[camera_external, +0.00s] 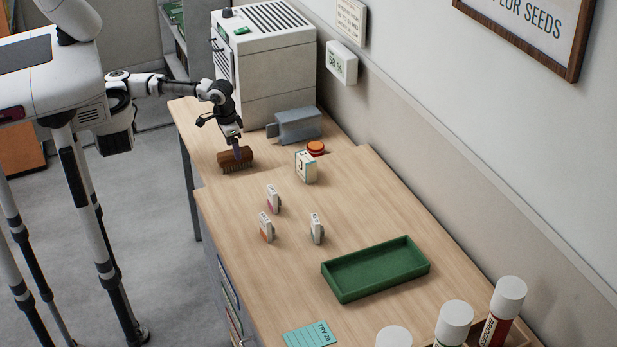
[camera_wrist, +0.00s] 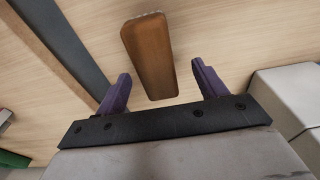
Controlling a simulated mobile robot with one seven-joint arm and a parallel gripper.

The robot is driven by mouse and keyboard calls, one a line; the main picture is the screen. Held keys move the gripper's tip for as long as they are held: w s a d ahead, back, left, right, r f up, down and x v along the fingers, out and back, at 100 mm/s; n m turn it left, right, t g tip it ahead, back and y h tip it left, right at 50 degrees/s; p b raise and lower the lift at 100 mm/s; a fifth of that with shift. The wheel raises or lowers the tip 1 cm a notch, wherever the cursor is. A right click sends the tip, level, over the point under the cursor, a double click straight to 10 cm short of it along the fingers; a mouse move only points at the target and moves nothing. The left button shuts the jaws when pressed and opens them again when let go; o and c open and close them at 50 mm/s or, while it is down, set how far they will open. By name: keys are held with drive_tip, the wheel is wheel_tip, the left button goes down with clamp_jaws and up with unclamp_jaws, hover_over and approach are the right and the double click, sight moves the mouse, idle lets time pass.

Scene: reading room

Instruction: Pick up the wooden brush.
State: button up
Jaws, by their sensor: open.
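The wooden brush (camera_external: 235,158) lies bristles down on the wooden desk, near its far left end. In the wrist view its brown wooden back (camera_wrist: 150,55) shows upper centre, with its near end between and just beyond my fingertips. My gripper (camera_external: 238,148) is directly above or at the brush in the outside view. In the wrist view my gripper (camera_wrist: 162,80) is open, with one purple finger on each side of the brush's near end and visible gaps to both. Whether the fingertips are lower than the brush's top is hard to tell.
A grey metal device (camera_external: 298,126), a large white cabinet machine (camera_external: 275,75), a red-orange button (camera_external: 316,147) and a cream block (camera_external: 306,167) stand near the brush. Several small packets, a green tray (camera_external: 340,292) and white-capped tubes are nearer the camera. Desk around the packets is clear.

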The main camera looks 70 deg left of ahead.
drive_tip(key=f, duration=0.3)
drive_tip(key=f+p, duration=0.1)
drive_tip(key=f, duration=0.1)
drive_tip(key=shift+w+d, duration=0.2)
drive_tip(key=shift+d, duration=0.1)
drive_tip(key=c, duration=1.1)
drive_tip(key=shift+r, duration=0.1)
drive_tip(key=shift+c, duration=0.2)
